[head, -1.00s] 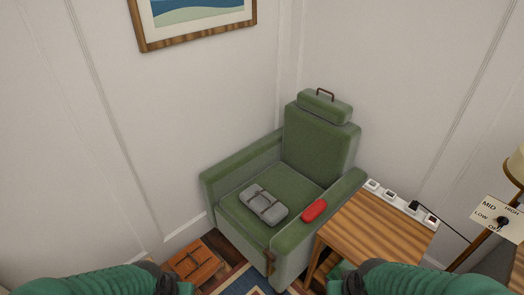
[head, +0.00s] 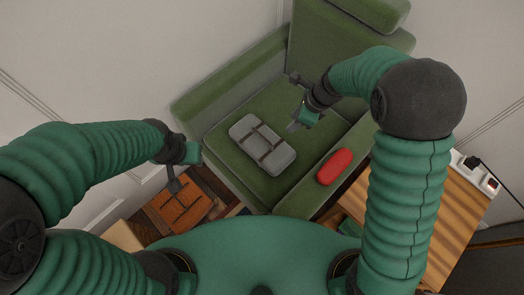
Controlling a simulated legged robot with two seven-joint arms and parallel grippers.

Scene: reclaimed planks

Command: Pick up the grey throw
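The grey throw (head: 248,127) lies folded, with dark straps around it, on the seat of the green armchair (head: 225,150). My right gripper (head: 293,103) is above the seat, just up and right of the throw. Its two fingers look spread, with nothing between them. My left gripper (head: 176,184) is left of the chair, over a wooden crate and apart from the throw. Its fingertips are too small and dark to tell whether they are apart.
A red cushion-like object (head: 334,167) lies on the chair's near right armrest. A wooden side table (head: 445,213) stands right of the chair, with a white socket strip (head: 490,184) at its edge. An orange-brown wooden crate (head: 180,212) is on the floor at left.

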